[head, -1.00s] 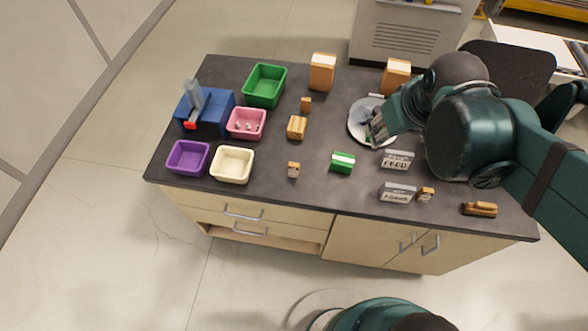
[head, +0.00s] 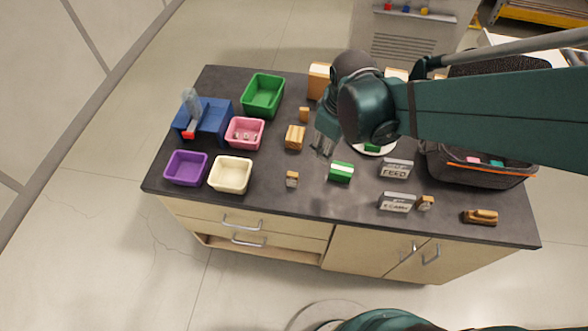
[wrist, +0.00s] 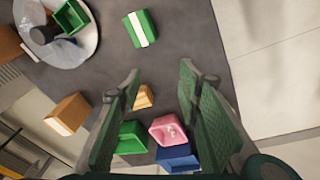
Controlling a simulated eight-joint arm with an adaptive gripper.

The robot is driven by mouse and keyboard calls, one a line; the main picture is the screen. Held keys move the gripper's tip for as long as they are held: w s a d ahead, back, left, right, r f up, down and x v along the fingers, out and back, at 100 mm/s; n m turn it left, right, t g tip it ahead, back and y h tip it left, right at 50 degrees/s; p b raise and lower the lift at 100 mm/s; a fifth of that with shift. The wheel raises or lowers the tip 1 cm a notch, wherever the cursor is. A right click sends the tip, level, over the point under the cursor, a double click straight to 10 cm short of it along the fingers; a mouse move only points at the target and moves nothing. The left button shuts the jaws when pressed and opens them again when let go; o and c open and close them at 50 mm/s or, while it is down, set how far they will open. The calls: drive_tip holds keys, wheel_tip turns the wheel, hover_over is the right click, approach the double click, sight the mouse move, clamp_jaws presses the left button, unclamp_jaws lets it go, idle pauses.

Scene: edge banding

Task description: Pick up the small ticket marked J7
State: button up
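I cannot make out the marking J7 on anything in view. Small pale pieces lie in the pink bin (head: 245,133), which also shows in the wrist view (wrist: 168,131); they are too small to read. My gripper (head: 324,146) hangs above the middle of the table, between the striped wooden block (head: 295,138) and the green-and-white block (head: 341,172). In the wrist view my gripper (wrist: 160,78) has its fingers wide apart, with nothing held between them. The green-and-white block (wrist: 141,29) lies beyond the fingertips there.
Green (head: 263,97), purple (head: 186,168) and cream (head: 231,175) bins and a blue box (head: 204,119) stand at left. Small wooden blocks (head: 292,179) are scattered about. Signs, one reading FEED (head: 396,168), a brush (head: 480,217) and a dark bag (head: 478,170) are at right.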

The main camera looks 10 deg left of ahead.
sight(293, 174)
drive_tip(key=a+f+n, duration=0.1)
drive_tip(key=a+f, duration=0.2)
drive_tip(key=s+a+f+n+g, duration=0.1)
drive_tip(key=a+f+n, duration=0.1)
drive_tip(key=a+f, duration=0.1)
drive_tip(key=a+f+n, duration=0.2)
drive_tip(key=a+f, duration=0.2)
drive_tip(key=shift+s+f+g+h, duration=0.1)
drive_tip(key=shift+s+g+h, duration=0.1)
drive_tip(key=shift+g+h, duration=0.2)
drive_tip(key=shift+f, duration=0.1)
drive_tip(key=shift+f+b, duration=0.45)
drive_tip(key=shift+f, duration=0.75)
drive_tip(key=shift+f+b, duration=0.45)
drive_tip(key=shift+f, duration=2.15)
drive_tip(key=shift+c, duration=0.4)
drive_tip(key=c, duration=0.7)
